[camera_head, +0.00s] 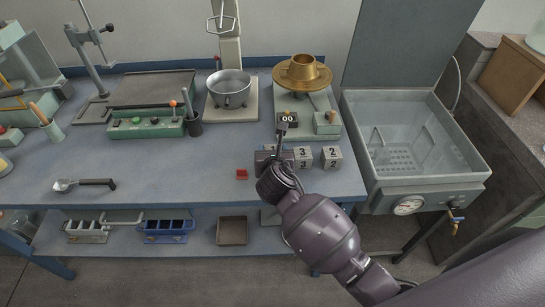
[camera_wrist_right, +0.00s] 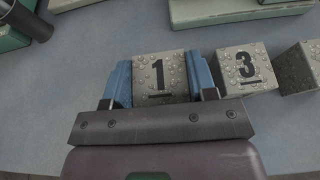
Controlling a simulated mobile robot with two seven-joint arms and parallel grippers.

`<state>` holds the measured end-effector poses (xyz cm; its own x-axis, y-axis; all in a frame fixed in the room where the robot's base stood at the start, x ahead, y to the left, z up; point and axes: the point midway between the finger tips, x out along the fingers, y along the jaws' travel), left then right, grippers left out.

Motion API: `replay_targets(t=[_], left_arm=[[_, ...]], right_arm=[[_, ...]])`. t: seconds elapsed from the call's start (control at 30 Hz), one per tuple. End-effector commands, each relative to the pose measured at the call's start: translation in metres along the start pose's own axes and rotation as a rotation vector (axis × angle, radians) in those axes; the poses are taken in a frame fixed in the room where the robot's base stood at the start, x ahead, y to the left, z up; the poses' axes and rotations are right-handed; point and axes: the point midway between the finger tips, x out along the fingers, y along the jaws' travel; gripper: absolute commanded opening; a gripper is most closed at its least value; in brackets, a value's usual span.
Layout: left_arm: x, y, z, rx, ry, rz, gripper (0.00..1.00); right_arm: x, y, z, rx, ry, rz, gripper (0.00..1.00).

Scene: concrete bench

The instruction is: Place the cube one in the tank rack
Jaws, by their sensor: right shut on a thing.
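The cube one (camera_wrist_right: 160,78) is a grey concrete cube with a black 1, beaded with drops. In the right wrist view it sits between the blue fingers of my right gripper (camera_wrist_right: 161,88), which is shut on it. In the head view my right gripper (camera_head: 273,163) is at the bench's front right and mostly hides this cube. It looks level with the cubes beside it; I cannot tell whether it touches the bench. The tank rack (camera_head: 398,160) is a perforated plate inside the water tank (camera_head: 417,181) at right, its lid raised. My left gripper is not in view.
Cube three (camera_head: 303,157) and cube two (camera_head: 332,157) stand just right of the gripper. The tank's front wall carries a gauge (camera_head: 408,205). The bench's front middle is clear.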

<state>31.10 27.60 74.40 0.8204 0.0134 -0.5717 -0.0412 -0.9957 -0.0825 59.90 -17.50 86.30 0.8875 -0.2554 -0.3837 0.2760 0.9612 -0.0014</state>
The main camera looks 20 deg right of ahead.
Motion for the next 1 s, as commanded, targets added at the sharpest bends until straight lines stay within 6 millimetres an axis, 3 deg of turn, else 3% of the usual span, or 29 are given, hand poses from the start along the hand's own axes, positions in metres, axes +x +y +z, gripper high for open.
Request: replay_targets(t=[0.1, 0.5, 0.53, 0.7, 1.0], left_arm=[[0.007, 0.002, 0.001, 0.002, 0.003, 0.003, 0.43], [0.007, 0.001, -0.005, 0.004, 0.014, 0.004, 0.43], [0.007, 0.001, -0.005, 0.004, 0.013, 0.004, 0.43], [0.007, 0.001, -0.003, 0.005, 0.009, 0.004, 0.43], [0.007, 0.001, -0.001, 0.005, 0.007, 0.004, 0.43]], right_arm=[[0.006, 0.000, -0.017, 0.001, 0.004, 0.000, 0.20], [0.007, 0.000, -0.018, -0.001, -0.001, 0.001, 0.20], [0.008, 0.000, -0.019, -0.001, 0.000, 0.000, 0.54], [0.008, 0.000, -0.019, 0.000, 0.001, 0.000, 0.78], [0.007, 0.000, -0.017, 0.001, 0.001, 0.001, 0.78]])
